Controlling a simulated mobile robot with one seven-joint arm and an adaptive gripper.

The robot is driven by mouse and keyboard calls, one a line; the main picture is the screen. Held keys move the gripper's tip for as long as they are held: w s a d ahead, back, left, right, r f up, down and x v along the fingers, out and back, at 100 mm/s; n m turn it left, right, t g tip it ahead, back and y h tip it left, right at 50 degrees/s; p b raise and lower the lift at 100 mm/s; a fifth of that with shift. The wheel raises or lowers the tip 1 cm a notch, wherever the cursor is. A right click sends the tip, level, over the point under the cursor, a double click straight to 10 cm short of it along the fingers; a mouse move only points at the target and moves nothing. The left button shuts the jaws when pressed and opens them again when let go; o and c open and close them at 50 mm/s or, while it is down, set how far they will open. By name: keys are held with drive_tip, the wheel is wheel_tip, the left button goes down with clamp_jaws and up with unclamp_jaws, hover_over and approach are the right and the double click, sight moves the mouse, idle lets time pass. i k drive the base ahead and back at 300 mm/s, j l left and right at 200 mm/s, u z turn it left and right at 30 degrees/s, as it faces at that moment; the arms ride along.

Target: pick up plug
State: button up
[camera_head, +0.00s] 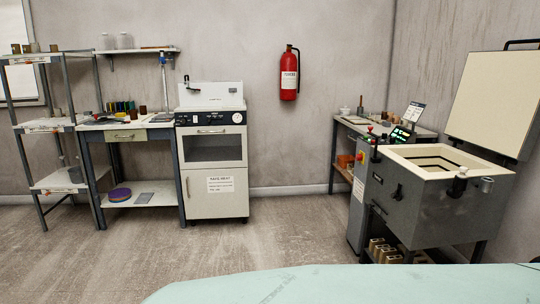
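I cannot pick out a plug with certainty. A small white knob-like piece (462,172) sits at the front rim of the open kiln (425,203) on the right; it may be a plug, but it is too small to tell. A small grey cylinder (487,185) is beside it at the kiln's front right corner. The kiln's thick pale lid (493,100) stands raised. My gripper is not in view.
A white oven-like cabinet (213,160) and workbench (126,135) stand against the back wall, with shelves (50,125) at left. A red fire extinguisher (289,75) hangs there. The middle floor (240,250) is clear.

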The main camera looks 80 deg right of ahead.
sight(464, 170)
drive_tip(key=z, duration=3.85)
drive_tip(key=i+j+z, duration=0.15)
drive_tip(key=i+j, duration=0.35)
drive_tip(key=i+j+z, duration=0.15)
drive_tip(key=i+j, duration=0.4)
drive_tip(key=i+j+z, duration=0.2)
drive_tip(key=i+j, duration=0.4)
drive_tip(key=i+j+z, duration=0.15)
drive_tip(key=i+j, duration=0.3)
drive_tip(key=j, duration=0.25)
